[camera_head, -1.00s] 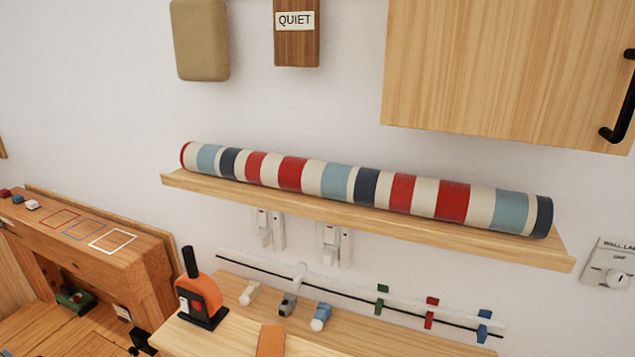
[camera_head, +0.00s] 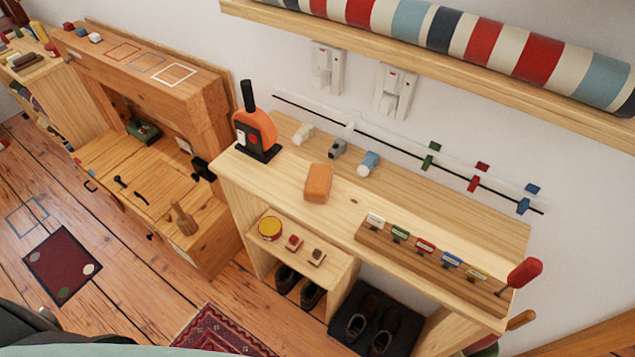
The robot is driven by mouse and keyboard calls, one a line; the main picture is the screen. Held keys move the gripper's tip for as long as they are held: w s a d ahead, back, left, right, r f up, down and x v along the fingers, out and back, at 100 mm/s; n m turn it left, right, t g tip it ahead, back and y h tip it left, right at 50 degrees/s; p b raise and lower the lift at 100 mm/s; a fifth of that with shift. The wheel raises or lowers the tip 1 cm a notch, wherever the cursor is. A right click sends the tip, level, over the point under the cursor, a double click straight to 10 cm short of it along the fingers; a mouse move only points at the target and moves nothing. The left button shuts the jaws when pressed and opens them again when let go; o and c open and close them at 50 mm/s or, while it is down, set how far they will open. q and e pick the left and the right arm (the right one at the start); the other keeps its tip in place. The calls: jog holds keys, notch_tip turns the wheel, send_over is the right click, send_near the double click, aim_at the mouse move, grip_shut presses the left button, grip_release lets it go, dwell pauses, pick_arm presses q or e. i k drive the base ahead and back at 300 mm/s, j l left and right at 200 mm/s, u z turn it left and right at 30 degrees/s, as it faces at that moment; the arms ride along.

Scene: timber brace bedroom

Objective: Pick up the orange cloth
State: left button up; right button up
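The orange cloth (camera_head: 318,183) is a small folded-looking block that lies flat on the light wooden shelf top (camera_head: 283,190), near its front edge and left of the middle. Nothing covers it. Neither my left nor my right gripper shows in the head view.
An orange and black device with an upright handle (camera_head: 256,135) stands left of the cloth. Small white, grey and blue pieces (camera_head: 338,149) sit behind it. A rack of coloured labelled tags (camera_head: 423,246) is to the right. Shoes (camera_head: 370,325) and a patterned rug (camera_head: 215,335) are below.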

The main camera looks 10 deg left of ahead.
aim_at(319, 181)
jog(key=k+j+z, duration=0.15)
jog(key=j+z, duration=0.2)
jog(key=k+j+z, duration=0.25)
jog(key=z, duration=0.15)
jog(key=k+j+z, duration=0.35)
jog(key=i, duration=0.1)
